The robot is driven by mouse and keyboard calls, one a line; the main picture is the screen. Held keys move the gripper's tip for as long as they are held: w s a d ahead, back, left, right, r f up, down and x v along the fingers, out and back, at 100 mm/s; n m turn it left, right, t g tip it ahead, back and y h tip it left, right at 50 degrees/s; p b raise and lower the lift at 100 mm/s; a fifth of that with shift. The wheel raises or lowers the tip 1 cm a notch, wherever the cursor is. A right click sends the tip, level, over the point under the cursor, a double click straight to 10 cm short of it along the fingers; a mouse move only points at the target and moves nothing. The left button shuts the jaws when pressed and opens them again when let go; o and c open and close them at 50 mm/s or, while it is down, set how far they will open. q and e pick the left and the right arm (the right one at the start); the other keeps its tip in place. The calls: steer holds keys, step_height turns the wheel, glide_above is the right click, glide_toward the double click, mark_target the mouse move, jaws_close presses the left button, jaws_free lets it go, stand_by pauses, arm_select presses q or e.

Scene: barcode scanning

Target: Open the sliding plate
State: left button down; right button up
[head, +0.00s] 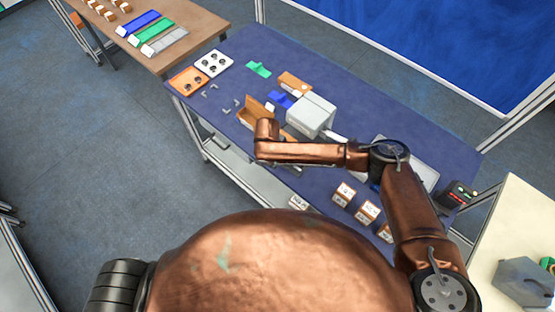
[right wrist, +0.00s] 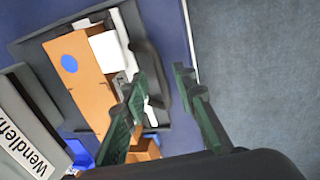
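In the right wrist view an orange, plate-like part (right wrist: 88,85) with a round blue mark lies on a dark base, beside white parts. I cannot tell for sure that it is the sliding plate. My right gripper (right wrist: 172,105) has two green fingers, spread apart with a gap between them. Its left finger overlaps the orange part in the picture; contact cannot be told. In the head view my right arm reaches left across the table, and its gripper is hidden behind the wrist. Orange parts (head: 258,108) show just beyond the wrist. My left gripper is not in view.
A grey box (head: 311,115) stands beside the right forearm; a lettered grey box (right wrist: 35,125) shows in the wrist view. Small white-and-orange boxes (head: 366,212) stand near the front edge.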

step_height(320, 180, up, 12)
steer(key=s+a, duration=0.1)
steer(key=shift+s+a, duration=0.15)
steer(key=shift+s, duration=0.25)
steer(key=shift+f, duration=0.1)
stand_by(0.4)
